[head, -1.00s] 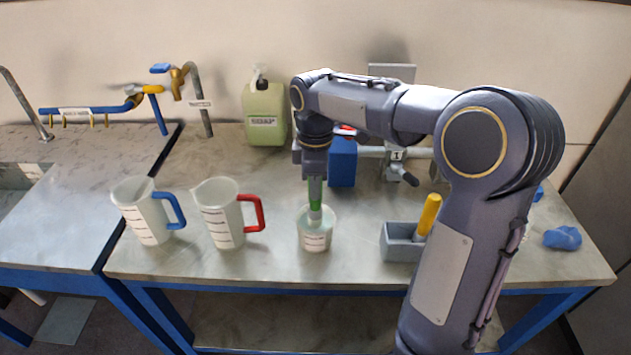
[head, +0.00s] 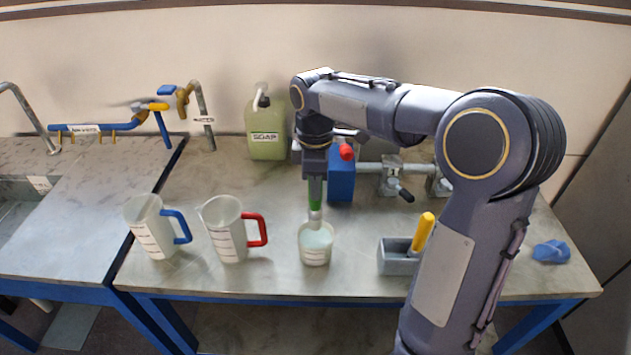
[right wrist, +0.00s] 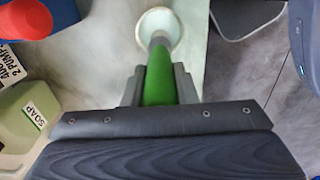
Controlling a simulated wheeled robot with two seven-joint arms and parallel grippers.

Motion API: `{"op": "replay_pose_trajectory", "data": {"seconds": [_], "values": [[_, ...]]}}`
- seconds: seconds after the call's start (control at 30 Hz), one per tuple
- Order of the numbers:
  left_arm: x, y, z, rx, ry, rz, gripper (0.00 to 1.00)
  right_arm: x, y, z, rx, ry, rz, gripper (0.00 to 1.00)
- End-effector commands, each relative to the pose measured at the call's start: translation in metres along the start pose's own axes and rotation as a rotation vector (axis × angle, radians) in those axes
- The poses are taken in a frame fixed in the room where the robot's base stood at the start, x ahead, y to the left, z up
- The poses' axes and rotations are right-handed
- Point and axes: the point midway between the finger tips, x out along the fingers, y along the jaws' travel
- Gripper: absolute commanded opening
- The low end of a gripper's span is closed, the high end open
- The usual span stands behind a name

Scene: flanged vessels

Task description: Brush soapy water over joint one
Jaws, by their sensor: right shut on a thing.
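My right gripper (head: 315,190) is shut on a brush with a green handle (head: 316,205), which points down over a white tub (head: 315,250) with pale liquid. In the right wrist view the green handle (right wrist: 157,78) sits between my fingers and its lower end reaches the tub's mouth (right wrist: 158,28). The bristles are hidden. A horizontal grey pipe (head: 368,168) with flanged joints (head: 391,177) runs behind my right arm. My arm hides part of it, and I cannot read which joint is number one. My left gripper is not in view.
A blue block (head: 341,178) with a red knob stands behind the tub. A green soap jug (head: 265,135), a blue-handled jug (head: 152,230), a red-handled jug (head: 228,232), a grey box with a yellow-handled tool (head: 398,258) and a blue cloth (head: 551,252) share the bench.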

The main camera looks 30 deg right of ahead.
Motion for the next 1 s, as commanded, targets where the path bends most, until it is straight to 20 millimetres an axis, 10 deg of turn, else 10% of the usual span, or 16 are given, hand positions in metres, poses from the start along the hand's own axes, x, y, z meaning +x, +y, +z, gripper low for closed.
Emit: {"op": "replay_pose_trajectory", "data": {"seconds": [1.0], "values": [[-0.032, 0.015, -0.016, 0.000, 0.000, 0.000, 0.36, -0.041, 0.000, 0.000, 0.000, 0.000, 0.000, 0.03]]}}
